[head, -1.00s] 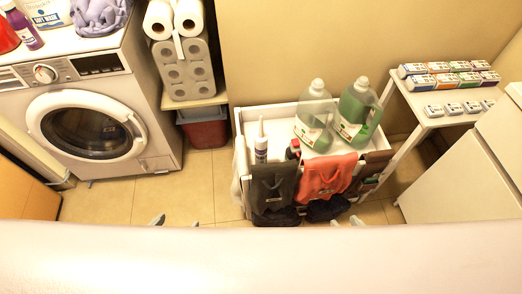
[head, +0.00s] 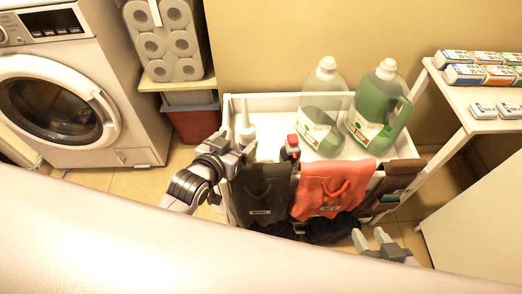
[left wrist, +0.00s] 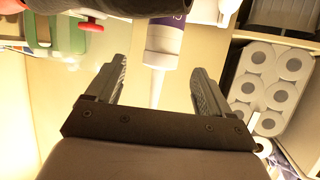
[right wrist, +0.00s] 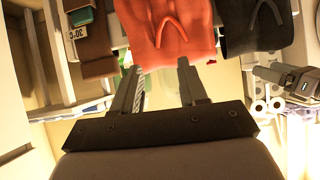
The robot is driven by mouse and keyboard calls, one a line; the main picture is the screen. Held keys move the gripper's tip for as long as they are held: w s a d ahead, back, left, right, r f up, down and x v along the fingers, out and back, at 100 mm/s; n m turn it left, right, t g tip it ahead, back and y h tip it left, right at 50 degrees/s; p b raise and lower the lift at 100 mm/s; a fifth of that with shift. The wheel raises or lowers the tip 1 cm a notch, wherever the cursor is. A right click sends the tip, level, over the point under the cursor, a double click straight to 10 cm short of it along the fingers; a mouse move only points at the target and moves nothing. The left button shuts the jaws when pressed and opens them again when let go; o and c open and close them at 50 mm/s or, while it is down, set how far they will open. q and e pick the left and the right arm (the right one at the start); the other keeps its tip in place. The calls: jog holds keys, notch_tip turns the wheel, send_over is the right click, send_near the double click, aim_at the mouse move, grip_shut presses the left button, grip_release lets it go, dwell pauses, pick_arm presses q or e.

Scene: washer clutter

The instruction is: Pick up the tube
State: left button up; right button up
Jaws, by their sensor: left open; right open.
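The tube (head: 245,131) is white with a narrow nozzle and stands upright at the left end of the white cart's top. It also shows in the left wrist view (left wrist: 164,42), with a purple label and its nozzle between the finger lines. My left gripper (head: 237,147) is open beside the tube at the cart's left front. In the left wrist view the open fingers (left wrist: 160,70) have nothing clamped between them. The tube's lower part is partly hidden in the head view. My right gripper (head: 371,238) is open and empty, low in front of the cart.
Two green detergent jugs (head: 377,110) and a small red-capped bottle (head: 291,148) stand on the cart (head: 285,103). Dark and red cloth bags (head: 325,188) hang at its front. A side table (head: 455,96) with boxes is at right, a washer (head: 100,130) at left.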

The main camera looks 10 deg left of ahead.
aim_at(242, 136)
pick_arm(q)
jog(key=shift+w+d+f, duration=0.2)
jog(key=shift+w+f, duration=0.05)
jog(key=shift+w, duration=0.4)
jog(key=shift+w+f+b, duration=0.4)
jog(key=shift+w+b, duration=0.15)
jog(key=shift+w, duration=0.1)
jog(key=b+x, duration=0.1)
jog(key=x, duration=0.2)
jog(key=shift+w+f+b, duration=0.15)
jog(key=shift+f+b, duration=0.15)
jog(key=shift+b, duration=0.05)
jog(key=shift+w+f, duration=0.1)
jog(key=shift+w, duration=0.35)
grip_shut()
pick_arm(e)
jog(key=shift+w+a+r+n+t+y, duration=0.15)
jog(key=shift+w+a+r+y, duration=0.1)
jog(key=shift+a, duration=0.3)
jog(key=shift+w+a+r+n+t+y, duration=0.15)
jog(key=shift+w+a+r, duration=0.1)
jog(key=shift+a, duration=0.3)
